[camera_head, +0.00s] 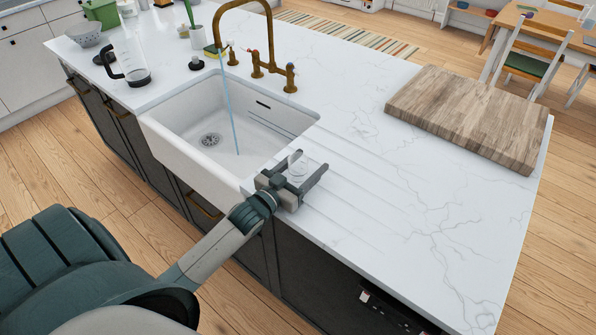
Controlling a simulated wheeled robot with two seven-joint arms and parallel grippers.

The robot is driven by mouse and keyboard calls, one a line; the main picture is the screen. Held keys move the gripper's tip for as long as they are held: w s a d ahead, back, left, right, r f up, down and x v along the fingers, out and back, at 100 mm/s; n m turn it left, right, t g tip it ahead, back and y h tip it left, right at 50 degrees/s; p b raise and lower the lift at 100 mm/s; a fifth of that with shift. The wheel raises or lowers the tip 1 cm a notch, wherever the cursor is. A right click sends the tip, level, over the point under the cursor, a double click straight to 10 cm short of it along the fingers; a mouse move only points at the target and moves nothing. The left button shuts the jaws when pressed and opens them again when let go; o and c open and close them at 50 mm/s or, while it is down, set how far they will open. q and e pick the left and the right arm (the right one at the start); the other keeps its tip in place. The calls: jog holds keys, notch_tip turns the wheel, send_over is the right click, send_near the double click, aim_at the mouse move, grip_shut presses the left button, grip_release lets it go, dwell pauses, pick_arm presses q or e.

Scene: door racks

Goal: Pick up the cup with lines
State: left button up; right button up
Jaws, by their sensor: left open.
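A small clear glass cup (298,164) stands on the white counter beside the right front corner of the sink. Lines on it are too small to make out. My left gripper (303,170) is open, with its two fingers reaching to either side of the cup. I cannot tell whether either finger touches it. The fingers and gripper body partly hide the cup's lower part. My right gripper is not in view.
The white sink (165,122) lies just left of the cup, under a brass faucet (270,60) with a stream falling into the basin. A wooden cutting board (470,115) lies at the back right. The right counter is clear.

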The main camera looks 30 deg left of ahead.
pick_arm(q)
jog(key=c, duration=1.2)
jog(key=shift+o, duration=0.2)
jog(key=shift+r, duration=0.2)
